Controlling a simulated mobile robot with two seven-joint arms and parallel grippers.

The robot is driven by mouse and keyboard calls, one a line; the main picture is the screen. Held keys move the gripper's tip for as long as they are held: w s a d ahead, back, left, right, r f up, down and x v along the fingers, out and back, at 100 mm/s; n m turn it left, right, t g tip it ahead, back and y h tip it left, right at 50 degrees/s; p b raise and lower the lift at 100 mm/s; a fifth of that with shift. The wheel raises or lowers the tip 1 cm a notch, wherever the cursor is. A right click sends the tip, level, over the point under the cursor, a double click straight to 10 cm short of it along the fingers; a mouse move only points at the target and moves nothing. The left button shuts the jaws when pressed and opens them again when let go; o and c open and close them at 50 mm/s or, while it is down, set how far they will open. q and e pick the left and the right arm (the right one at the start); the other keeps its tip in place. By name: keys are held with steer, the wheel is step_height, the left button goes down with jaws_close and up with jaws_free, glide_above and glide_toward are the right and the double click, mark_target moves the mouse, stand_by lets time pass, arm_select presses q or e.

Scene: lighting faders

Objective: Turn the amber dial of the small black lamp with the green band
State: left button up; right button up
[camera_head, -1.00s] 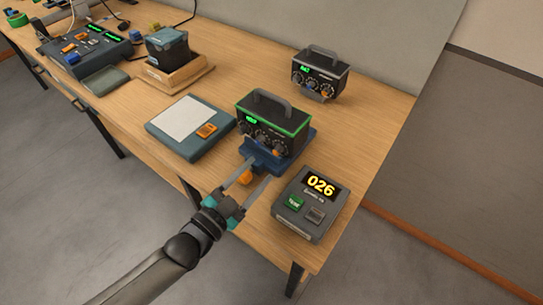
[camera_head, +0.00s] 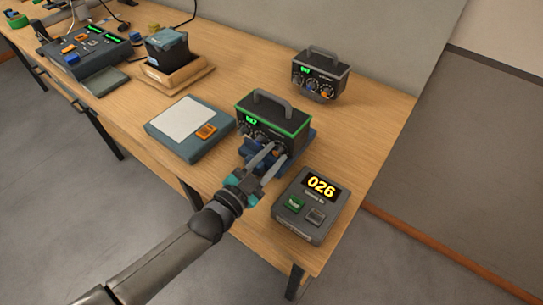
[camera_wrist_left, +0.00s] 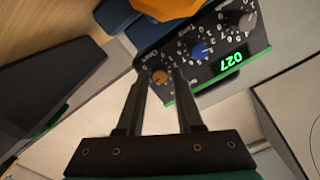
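The small black lamp with the green band (camera_head: 292,126) stands on a blue stand (camera_head: 304,146), its dial face toward my left arm. In the left wrist view its face appears upside down, with the amber dial (camera_wrist_left: 159,77), a blue dial (camera_wrist_left: 202,49), a grey dial and a green readout (camera_wrist_left: 231,62) that seems to read 027. My left gripper (camera_head: 277,152) is open, its fingertips at the lamp's face. In the wrist view the amber dial shows between the two fingertips (camera_wrist_left: 158,80), with gaps on both sides; contact cannot be told. My right gripper is not in view.
A grey box (camera_head: 311,205) reading 026, with green and grey buttons, stands close right of my gripper. A second black lamp (camera_head: 320,73) stands behind. A flat slate pad (camera_head: 172,143) lies left. An orange knob (camera_wrist_left: 175,7) shows close to the wrist camera.

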arm_select(q)
jaws_close()
steer(key=shift+n, duration=2.8)
steer(key=shift+o, duration=1.8)
jaws_free()
steer(key=shift+a, duration=0.1)
